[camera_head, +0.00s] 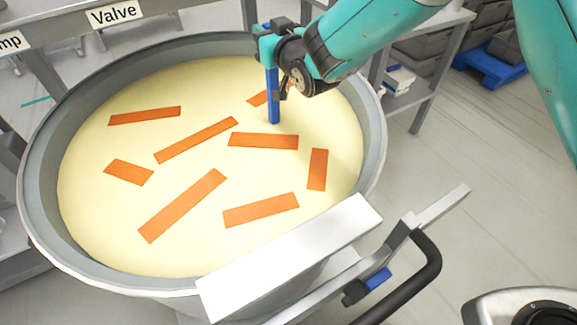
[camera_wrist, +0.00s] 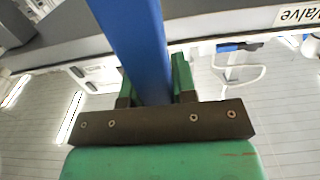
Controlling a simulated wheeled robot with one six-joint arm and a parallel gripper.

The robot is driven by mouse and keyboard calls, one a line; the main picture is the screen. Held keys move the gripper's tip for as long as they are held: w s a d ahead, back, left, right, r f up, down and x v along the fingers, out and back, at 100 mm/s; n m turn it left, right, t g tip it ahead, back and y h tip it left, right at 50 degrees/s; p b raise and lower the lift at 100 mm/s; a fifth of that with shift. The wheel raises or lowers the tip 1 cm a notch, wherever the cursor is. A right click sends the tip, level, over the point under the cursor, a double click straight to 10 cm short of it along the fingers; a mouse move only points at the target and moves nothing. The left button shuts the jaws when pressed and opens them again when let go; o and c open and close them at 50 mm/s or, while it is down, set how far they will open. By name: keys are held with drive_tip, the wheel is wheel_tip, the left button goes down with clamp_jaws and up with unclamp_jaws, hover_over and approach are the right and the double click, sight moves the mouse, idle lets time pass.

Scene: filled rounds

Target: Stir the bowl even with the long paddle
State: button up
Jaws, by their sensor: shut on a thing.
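A large grey bowl (camera_head: 30,190) holds a pale yellow mass (camera_head: 200,95). Several orange strips (camera_head: 182,206) lie spread over its surface, at different angles. The blue paddle (camera_head: 272,98) stands nearly upright in the right back part of the bowl, its lower end at the yellow surface; whether it dips below cannot be told. My gripper (camera_head: 268,48) is shut on the paddle's upper part, above the bowl. In the wrist view the blue paddle (camera_wrist: 140,45) runs between the green fingers. One orange strip (camera_head: 258,98) is partly hidden behind the paddle.
A white flat bar (camera_head: 290,255) and a black handle (camera_head: 412,275) stand at the bowl's front right. A shelf with a Valve label (camera_head: 114,13) is behind the bowl at left. A grey rack (camera_head: 432,90) stands behind at right.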

drive_tip(key=s+a+b, duration=0.3)
drive_tip(key=s+b, duration=0.6)
drive_tip(key=s, duration=0.1)
drive_tip(key=w+d+p, duration=0.4)
drive_tip(key=d+p, duration=0.1)
drive_tip(key=d, duration=0.2)
drive_tip(key=shift+w, duration=0.1)
